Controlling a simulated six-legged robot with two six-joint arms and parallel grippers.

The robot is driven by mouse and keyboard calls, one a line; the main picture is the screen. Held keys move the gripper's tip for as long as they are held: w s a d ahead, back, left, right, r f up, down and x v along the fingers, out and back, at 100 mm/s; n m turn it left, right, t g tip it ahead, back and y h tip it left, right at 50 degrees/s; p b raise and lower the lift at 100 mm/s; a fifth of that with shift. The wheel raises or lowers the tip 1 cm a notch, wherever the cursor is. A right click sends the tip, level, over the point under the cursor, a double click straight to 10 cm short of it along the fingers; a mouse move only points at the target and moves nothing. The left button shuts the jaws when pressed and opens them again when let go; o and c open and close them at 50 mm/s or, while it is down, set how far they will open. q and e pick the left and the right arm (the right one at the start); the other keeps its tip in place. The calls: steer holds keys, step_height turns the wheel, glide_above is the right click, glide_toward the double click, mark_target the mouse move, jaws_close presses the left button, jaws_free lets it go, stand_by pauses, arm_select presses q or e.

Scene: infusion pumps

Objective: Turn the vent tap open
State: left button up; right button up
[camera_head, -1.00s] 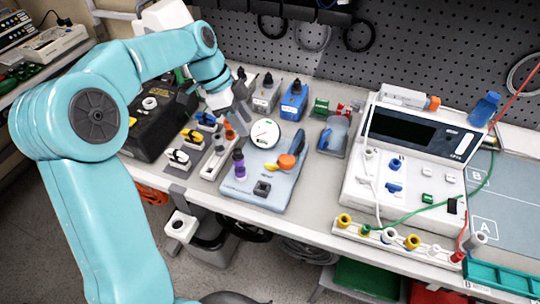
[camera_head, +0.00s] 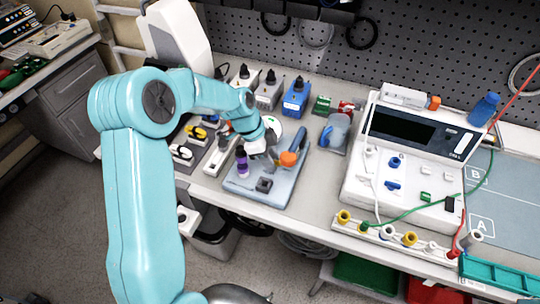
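My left gripper (camera_head: 272,150) is over the grey-blue plate (camera_head: 238,186), low and close to the round white gauge (camera_head: 290,128), which it partly covers. An orange knob (camera_head: 288,158) sits on the plate just right of the fingertips, with a blue handle (camera_head: 300,138) beside it. A purple fitting (camera_head: 242,163) stands left of the fingers. I cannot tell which of these is the vent tap, whether the fingers touch anything, or whether they are open. My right gripper is not in view.
A white pump unit (camera_head: 403,170) stands to the right, with a green wire across it. A blue box (camera_head: 295,97) and grey boxes (camera_head: 268,90) stand behind the plate. A row of coloured connectors (camera_head: 388,232) lines the front edge at right.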

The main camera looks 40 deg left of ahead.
arm_select(q)
steer(key=shift+w+f, duration=0.15)
steer(key=shift+w, duration=0.05)
steer(key=shift+c, duration=0.6)
jaws_close()
steer(key=shift+s+f+n+b, duration=0.15)
steer(key=shift+n+b, duration=0.45)
steer(key=shift+b, duration=0.45)
steer(key=shift+n+t+y+b, duration=0.3)
steer(key=shift+n+t+b, duration=0.1)
steer(key=shift+n+b, duration=0.4)
steer(key=shift+s+d+n+t+y+b, duration=0.1)
steer(key=shift+n+t+y+b, duration=0.2)
steer(key=shift+n+b, duration=0.6)
steer(key=shift+d+r+n+y+b, duration=0.1)
steer(key=shift+n+y+b, duration=0.1)
steer(key=shift+n, duration=0.4)
steer(key=shift+r+n+y+b, duration=0.1)
steer(key=shift+n+y, duration=0.1)
steer(key=shift+n, duration=0.4)
